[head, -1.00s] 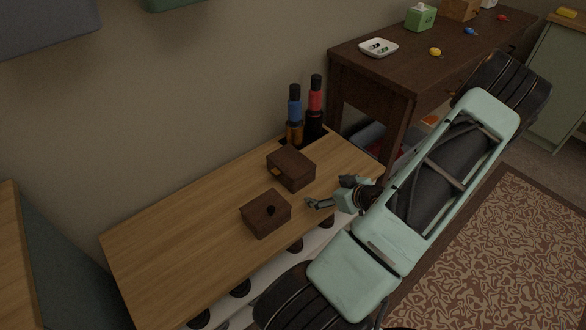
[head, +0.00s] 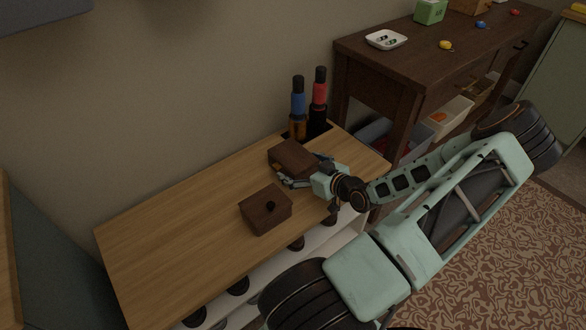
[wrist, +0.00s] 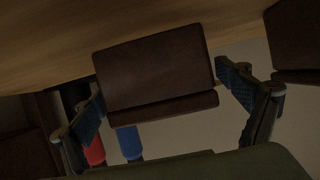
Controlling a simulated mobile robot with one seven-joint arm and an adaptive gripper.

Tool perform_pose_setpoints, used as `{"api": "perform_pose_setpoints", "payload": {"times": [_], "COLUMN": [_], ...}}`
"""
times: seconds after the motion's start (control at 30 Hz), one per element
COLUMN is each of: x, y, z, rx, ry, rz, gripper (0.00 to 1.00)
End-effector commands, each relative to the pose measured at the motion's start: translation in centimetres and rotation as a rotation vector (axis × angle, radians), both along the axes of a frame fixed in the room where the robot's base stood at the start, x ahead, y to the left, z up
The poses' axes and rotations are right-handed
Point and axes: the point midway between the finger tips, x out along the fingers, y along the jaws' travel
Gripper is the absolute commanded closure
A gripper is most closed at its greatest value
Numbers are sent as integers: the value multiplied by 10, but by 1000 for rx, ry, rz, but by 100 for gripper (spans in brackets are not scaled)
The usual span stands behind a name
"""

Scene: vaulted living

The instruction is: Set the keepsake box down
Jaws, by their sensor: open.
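A dark brown box (head: 290,154) stands on the wooden tabletop (head: 170,235), near the bottles; I take it as the keepsake box. Its clasp side is now hidden by my gripper (head: 300,174). In the wrist view the box (wrist: 153,65) sits between the two open fingers of my gripper (wrist: 160,85), with a lid seam showing. A gap shows at the right finger; the left finger is close to the box, and I cannot tell if it touches. A second brown box with a dark round knob (head: 262,213) stands in front, to the left.
A blue-topped bottle (head: 298,105) and a red-topped bottle (head: 319,98) stand close behind the box. The left part of the tabletop is clear. A darker sideboard (head: 385,75) with a white dish (head: 386,39) stands at the right.

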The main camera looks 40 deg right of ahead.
Motion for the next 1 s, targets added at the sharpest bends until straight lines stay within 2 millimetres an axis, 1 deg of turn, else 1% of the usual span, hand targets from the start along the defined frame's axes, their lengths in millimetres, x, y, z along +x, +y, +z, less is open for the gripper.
{"api": "perform_pose_setpoints", "payload": {"times": [0.03, 0.2, 0.47, 0.57, 1.0], "x": [9, 28, 31, 31, 30], "y": [0, -1, -2, -2, -1], "z": [-7, -13, -12, -12, -12], "rx": [1, -1, 0, 0, 0], "ry": [-2, -1, 1, 1, 1], "rz": [2, 1, 0, 0, 0], "gripper": [7, 7, 7, 16, 64]}}
